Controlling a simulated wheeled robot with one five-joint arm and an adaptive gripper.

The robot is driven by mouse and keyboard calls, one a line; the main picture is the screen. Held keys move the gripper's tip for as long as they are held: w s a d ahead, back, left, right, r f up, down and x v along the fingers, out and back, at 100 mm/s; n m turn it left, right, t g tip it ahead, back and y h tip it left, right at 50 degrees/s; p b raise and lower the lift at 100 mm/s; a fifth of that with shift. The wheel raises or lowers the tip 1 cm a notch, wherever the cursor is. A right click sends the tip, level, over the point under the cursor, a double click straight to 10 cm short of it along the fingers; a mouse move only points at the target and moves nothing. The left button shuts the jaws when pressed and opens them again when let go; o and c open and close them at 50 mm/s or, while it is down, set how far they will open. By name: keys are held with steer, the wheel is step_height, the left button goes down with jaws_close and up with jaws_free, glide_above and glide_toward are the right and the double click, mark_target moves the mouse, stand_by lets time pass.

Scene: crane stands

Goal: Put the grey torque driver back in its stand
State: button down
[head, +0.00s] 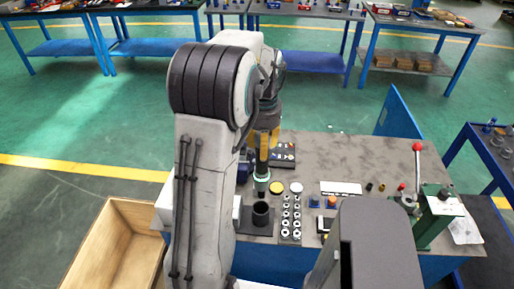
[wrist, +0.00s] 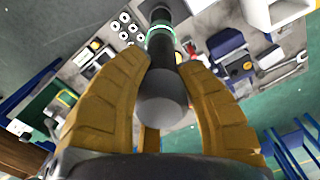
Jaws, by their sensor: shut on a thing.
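The torque driver (head: 261,186) is dark grey with a pale green ring and hangs roughly upright from my gripper (head: 263,146). In the wrist view the driver (wrist: 163,100) lies between the two yellow fingers of my gripper (wrist: 168,66), its rounded grey end towards the camera and the green ring further off. The fingers are shut on it. The stand (head: 262,214) is a black round cup on a dark base on the workbench. The driver's lower end is just above or at the cup's mouth; I cannot tell whether they touch. In the wrist view the driver hides the cup.
The grey workbench (head: 365,160) holds a tray of several sockets (head: 291,218), yellow and white round lids, and a green press (head: 432,215) with a red-knobbed lever on the right. A wooden crate (head: 97,231) stands at left. The bench's back right is mostly clear.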

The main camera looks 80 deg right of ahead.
steer(key=shift+r, duration=0.1)
steer(key=shift+r+p, duration=0.1)
steer(key=shift+p, duration=0.3)
stand_by(0.3)
steer(key=shift+f+b, duration=2.1)
steer(key=shift+f, duration=0.85)
steer(key=shift+n, duration=0.3)
steer(key=shift+n, duration=1)
